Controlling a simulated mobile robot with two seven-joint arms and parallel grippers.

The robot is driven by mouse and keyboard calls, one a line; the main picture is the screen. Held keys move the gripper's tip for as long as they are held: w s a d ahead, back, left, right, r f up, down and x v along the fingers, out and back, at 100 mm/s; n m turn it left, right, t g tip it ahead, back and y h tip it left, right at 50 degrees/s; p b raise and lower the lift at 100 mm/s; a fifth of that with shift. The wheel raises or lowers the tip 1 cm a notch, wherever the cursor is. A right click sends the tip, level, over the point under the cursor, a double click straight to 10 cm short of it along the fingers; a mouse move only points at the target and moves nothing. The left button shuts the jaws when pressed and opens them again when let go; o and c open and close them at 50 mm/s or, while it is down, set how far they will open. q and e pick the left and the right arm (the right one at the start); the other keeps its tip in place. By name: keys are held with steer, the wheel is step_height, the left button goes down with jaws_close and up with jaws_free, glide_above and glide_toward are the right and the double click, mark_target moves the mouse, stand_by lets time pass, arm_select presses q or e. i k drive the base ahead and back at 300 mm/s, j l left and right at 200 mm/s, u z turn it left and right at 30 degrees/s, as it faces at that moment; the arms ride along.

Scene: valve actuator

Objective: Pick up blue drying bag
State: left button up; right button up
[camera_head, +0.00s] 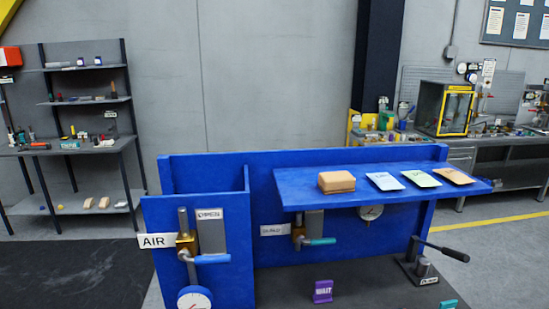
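Three flat packets lie in a row on the blue shelf (300,188). The left one, a pale bluish-white packet (384,181), looks like the blue drying bag, though its print is too small to read. A pale green packet (421,178) lies to its right, then a beige packet (454,176). A tan block (336,182) sits on the shelf left of the packets. Neither of my grippers is in view.
Below the shelf stand a valve with a blue handle (212,259), a valve with a teal handle (320,241), a gauge (195,298) and a black lever (442,250). A purple WAIT sign (323,291) stands on the dark surface. The air above the shelf is clear.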

mark_target(385, 181)
steer(key=k+z, duration=0.25)
steer(key=z, duration=0.2)
steer(key=k+l+z, duration=0.2)
steer(key=z, duration=0.2)
steer(key=k, duration=0.05)
